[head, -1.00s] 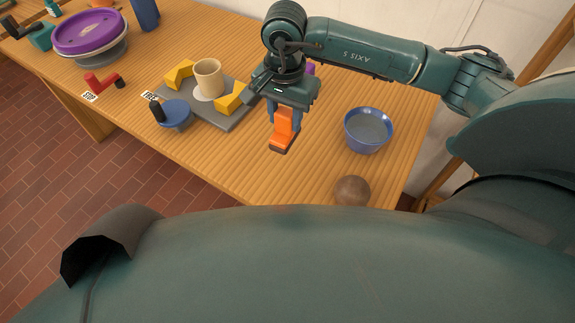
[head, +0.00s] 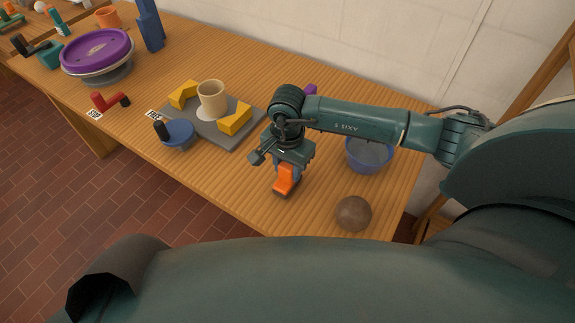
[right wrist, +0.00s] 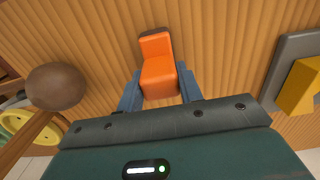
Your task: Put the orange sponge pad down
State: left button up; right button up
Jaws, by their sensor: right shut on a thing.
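The orange sponge pad (head: 284,181) has an orange grip and a dark underside. My right gripper (head: 287,166) is shut on it and points down over the wooden table in the head view. In the right wrist view the pad (right wrist: 158,75) sits between the two blue-grey fingers (right wrist: 160,88), with table wood all around it. The pad is at or just above the tabletop; I cannot tell whether it touches. My left gripper is not in view.
A brown ball (head: 353,213) lies right of the pad near the front edge. A blue bowl (head: 368,156) stands behind the arm. A grey plate (head: 243,140) with yellow blocks and a beige cup (head: 212,98) is at left. Bare wood (head: 235,185) surrounds the pad.

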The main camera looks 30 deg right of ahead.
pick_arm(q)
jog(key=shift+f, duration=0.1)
pick_arm(e)
jog(key=shift+f+b, duration=0.25)
jog(key=shift+b, duration=0.05)
jog(key=o, duration=0.8)
jog(key=shift+r, duration=0.15)
jog(key=shift+c, duration=0.2)
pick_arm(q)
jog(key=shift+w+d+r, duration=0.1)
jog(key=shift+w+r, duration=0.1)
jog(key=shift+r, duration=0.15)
pick_arm(e)
jog(key=o, duration=0.3)
jog(key=shift+o, duration=0.2)
